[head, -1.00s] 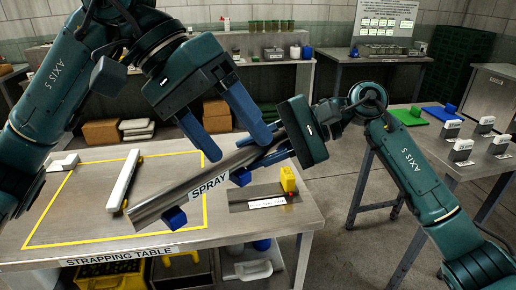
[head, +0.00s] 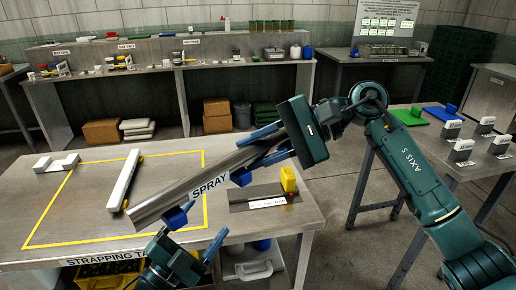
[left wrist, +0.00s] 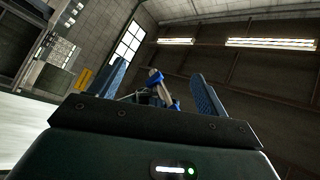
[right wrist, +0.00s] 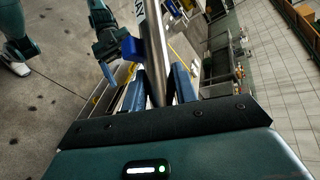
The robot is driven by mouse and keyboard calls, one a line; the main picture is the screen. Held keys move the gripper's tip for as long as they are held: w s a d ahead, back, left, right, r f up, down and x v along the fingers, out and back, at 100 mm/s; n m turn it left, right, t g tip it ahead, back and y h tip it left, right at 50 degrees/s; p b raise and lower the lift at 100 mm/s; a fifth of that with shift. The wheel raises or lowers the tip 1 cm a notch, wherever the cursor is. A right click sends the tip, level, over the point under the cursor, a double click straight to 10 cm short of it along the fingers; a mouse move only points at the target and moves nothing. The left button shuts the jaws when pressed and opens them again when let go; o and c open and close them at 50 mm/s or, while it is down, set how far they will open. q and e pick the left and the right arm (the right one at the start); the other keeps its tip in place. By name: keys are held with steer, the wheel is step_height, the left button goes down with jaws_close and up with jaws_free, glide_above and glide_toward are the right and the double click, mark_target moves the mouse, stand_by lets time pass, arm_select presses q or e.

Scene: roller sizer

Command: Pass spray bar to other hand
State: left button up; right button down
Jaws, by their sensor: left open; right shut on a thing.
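The spray bar (head: 212,182) is a grey metal bar labelled SPRAY, with blue fittings on its underside. It is held tilted above the strapping table (head: 55,205), its lower end toward the left. My right gripper (head: 265,146) is shut on its upper right end; the right wrist view shows the bar (right wrist: 153,45) between the fingers (right wrist: 160,88). My left gripper (head: 190,243) is open and empty, below the bar's lower end at the table's front edge. In the left wrist view, its fingers (left wrist: 160,85) stand apart, with the bar's blue fitting (left wrist: 155,78) beyond them.
A long white bar (head: 123,180) and a white bracket (head: 56,163) lie on the table. A yellow block (head: 288,179) stands on a metal plate near the table's right end. A side table (head: 465,165) with several small labelled stands is at the right.

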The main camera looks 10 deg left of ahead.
steer(key=shift+r, duration=0.1)
arm_select(q)
steer(key=s+f+n+g+y, duration=0.3)
steer(key=s+f+n, duration=0.3)
steer(key=f, duration=0.4)
steer(key=s+d+f+n+g+y, duration=0.1)
steer(key=s+f+n+g+y, duration=0.3)
steer(key=s+f+n, duration=0.3)
step_height(320, 180, down, 4)
steer(key=shift+s+d+f+g+y, duration=0.25)
steer(key=shift+s+g+y, duration=0.05)
steer(key=shift+s+g, duration=0.5)
